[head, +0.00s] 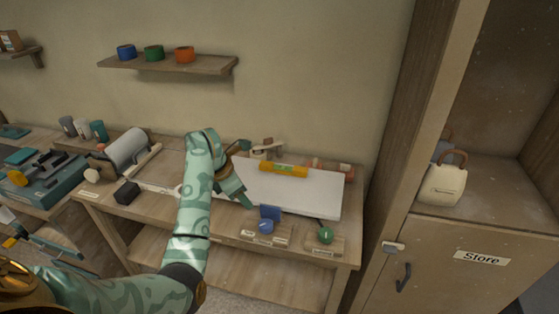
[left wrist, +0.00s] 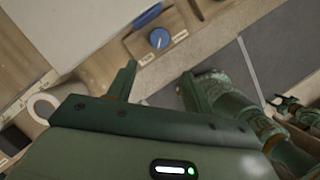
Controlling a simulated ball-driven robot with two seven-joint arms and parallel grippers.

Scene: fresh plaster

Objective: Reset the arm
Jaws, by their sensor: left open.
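My left arm reaches up from the lower left of the head view, over the workbench (head: 305,243). My left gripper (head: 240,197) hangs above the bench, near the left end of a white board (head: 300,195), with its fingers pointing down. In the left wrist view its two fingers (left wrist: 160,88) are spread, with nothing between them. A blue knob (left wrist: 159,38) lies beyond the fingertips, apart from them; it also shows in the head view (head: 266,226).
A yellow tool (head: 283,170) lies on the board. A green knob (head: 325,235) is at the bench front. A shelf (head: 170,65) holds three coloured rings. A cupboard (head: 440,250) marked "Store" stands right, with a cream container (head: 443,185).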

